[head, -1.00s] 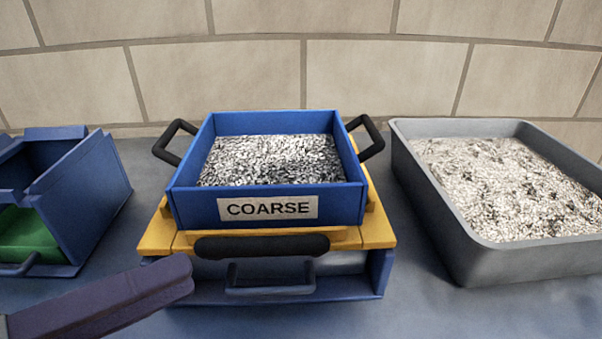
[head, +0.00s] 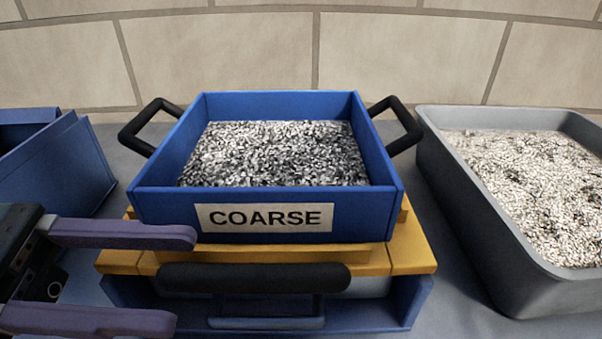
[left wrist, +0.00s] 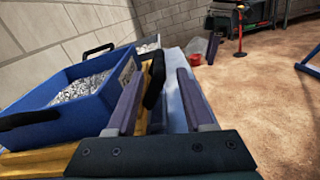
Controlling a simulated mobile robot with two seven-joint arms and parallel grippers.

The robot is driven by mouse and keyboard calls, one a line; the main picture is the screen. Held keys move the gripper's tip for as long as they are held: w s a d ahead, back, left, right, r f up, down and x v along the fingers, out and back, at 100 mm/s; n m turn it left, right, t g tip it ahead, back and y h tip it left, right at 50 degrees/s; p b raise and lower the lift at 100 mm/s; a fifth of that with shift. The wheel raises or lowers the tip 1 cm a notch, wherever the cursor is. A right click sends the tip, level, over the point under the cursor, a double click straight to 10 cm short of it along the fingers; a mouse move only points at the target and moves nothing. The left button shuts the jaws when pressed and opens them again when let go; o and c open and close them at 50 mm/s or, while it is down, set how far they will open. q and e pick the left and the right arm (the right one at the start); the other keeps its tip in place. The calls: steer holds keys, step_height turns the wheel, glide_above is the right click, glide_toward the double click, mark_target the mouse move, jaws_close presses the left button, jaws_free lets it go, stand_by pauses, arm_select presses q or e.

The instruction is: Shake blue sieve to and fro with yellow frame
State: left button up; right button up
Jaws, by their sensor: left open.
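The blue sieve (head: 160,200), labelled COARSE and holding grey and white gravel, sits on the yellow frame (head: 408,255). The frame rests on a blue housing and has a black bar handle (head: 255,277) along its front. The sieve has a black handle on each side. My left gripper (head: 185,280) is open and empty, at the left front of the frame, its fingers pointing right towards the bar handle. In the left wrist view the bar handle (left wrist: 154,80) shows beyond and between the fingers, and the sieve (left wrist: 75,125) is at left. My right gripper is not in view.
A grey tray (head: 480,220) of pale gravel stands close on the right. A blue box (head: 60,165) stands on the left, partly behind my left gripper. A block wall (head: 220,50) rises behind the bench. The wrist view shows open brown floor (left wrist: 255,100).

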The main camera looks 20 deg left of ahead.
mark_target(186, 275)
arm_select(q)
steer(key=p+x, duration=0.1)
steer(key=x, duration=0.5)
steer(key=shift+a, duration=0.1)
jaws_close()
steer(key=shift+f, duration=0.1)
stand_by(1.1)
